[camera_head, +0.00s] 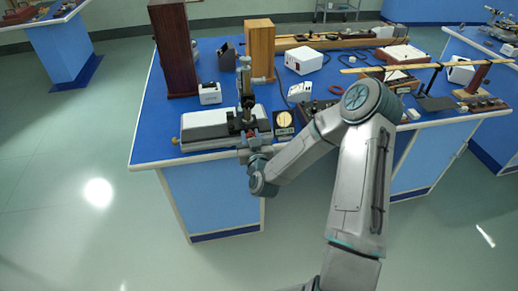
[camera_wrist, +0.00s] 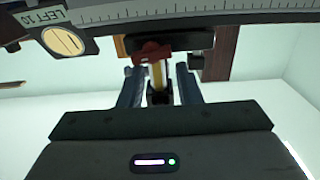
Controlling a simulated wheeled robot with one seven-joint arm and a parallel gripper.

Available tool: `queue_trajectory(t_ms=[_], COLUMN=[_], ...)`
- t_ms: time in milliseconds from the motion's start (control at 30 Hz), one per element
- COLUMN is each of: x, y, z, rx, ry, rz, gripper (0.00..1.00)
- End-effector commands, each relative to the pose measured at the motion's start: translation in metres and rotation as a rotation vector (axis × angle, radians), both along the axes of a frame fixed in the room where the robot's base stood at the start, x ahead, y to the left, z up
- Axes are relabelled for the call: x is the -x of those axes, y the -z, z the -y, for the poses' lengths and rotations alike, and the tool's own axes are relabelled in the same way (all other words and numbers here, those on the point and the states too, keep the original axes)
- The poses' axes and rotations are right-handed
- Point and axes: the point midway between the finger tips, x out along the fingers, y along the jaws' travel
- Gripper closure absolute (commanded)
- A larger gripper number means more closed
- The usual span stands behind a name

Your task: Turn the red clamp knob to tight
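The red clamp knob (camera_wrist: 152,53) shows in the wrist view at the top middle, with a pale yellowish shaft below it. It hangs under a grey instrument with a ruled scale (camera_wrist: 240,17). In the head view, a small red spot, likely the knob (camera_head: 251,134), shows at the instrument's front (camera_head: 208,124), close to my gripper (camera_head: 249,143). In the wrist view, my gripper (camera_wrist: 160,72) has its two dark fingers apart, with the knob in line with the gap at their tips. I cannot tell whether either finger touches it.
A dial plate marked LEFT 10 (camera_wrist: 63,40) is left of the knob in the wrist view. The blue bench (camera_head: 150,130) also holds a dark tall block (camera_head: 174,50), a wooden block (camera_head: 259,48) and a white box (camera_head: 304,60). The floor to the left is clear.

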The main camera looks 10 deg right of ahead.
Motion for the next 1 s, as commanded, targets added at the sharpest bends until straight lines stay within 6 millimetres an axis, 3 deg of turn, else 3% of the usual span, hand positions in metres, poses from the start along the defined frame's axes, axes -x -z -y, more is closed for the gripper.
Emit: queue_trajectory(t_ms=[267,500,1000], x=[0.051,0.107,0.124], y=[0.002,-0.001,-0.004], z=[0.000,-0.001,0.001], rx=[0.002,-0.001,-0.003], ry=[-0.002,-0.003,0.003], rz=[-0.002,-0.006,-0.003], gripper=[0.69,0.69,0.69])
